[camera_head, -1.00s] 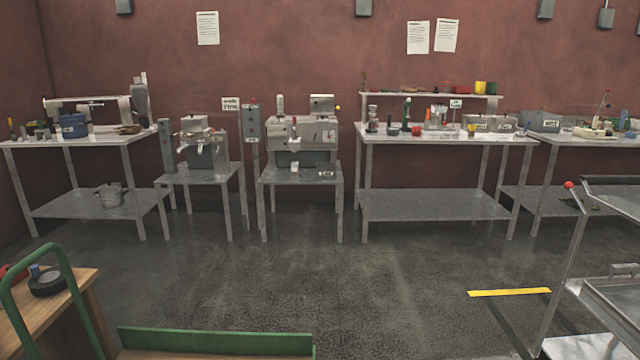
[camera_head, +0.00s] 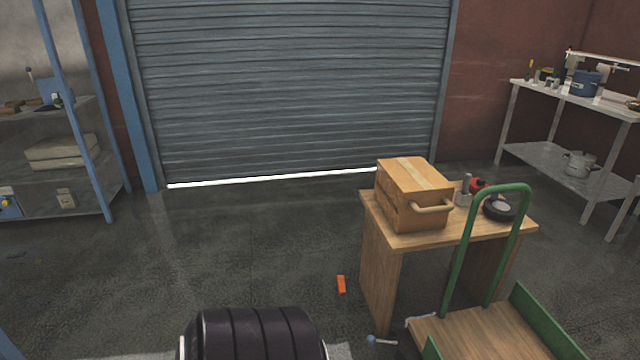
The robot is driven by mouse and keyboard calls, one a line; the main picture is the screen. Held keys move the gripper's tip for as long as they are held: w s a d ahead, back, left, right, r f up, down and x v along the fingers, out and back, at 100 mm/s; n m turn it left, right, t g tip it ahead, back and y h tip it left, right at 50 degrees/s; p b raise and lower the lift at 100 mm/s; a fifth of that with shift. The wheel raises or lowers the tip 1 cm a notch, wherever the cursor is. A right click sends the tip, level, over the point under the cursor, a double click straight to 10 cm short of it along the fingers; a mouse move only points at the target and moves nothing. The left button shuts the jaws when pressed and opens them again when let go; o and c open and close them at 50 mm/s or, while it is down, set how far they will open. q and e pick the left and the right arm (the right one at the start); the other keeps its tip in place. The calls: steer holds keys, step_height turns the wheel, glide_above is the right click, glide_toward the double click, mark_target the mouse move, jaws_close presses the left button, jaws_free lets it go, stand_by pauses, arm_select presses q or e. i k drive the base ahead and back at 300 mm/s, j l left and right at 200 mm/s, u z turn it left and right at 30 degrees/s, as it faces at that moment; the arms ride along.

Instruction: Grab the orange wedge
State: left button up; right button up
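A small orange wedge (camera_head: 341,284) lies on the dark floor, just left of the wooden table's front leg panel. Nothing touches it that I can see. Neither of my grippers shows in the head view.
A wooden table (camera_head: 384,254) carries a wooden box (camera_head: 413,192) and a black round item (camera_head: 500,208). A green-handled cart (camera_head: 480,335) stands at lower right. A shelf rack (camera_head: 95,165) stands left. Floor before the shutter (camera_head: 290,90) is clear.

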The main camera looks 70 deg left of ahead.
mark_target(342, 290)
steer(key=u, duration=2.15)
steer(key=i+j+z, duration=0.1)
steer(key=i, duration=0.35)
steer(key=i+j+z, duration=0.1)
steer(key=i+j, duration=0.3)
steer(key=i+j+z, duration=0.1)
steer(key=i+j, duration=0.2)
steer(key=i, duration=0.2)
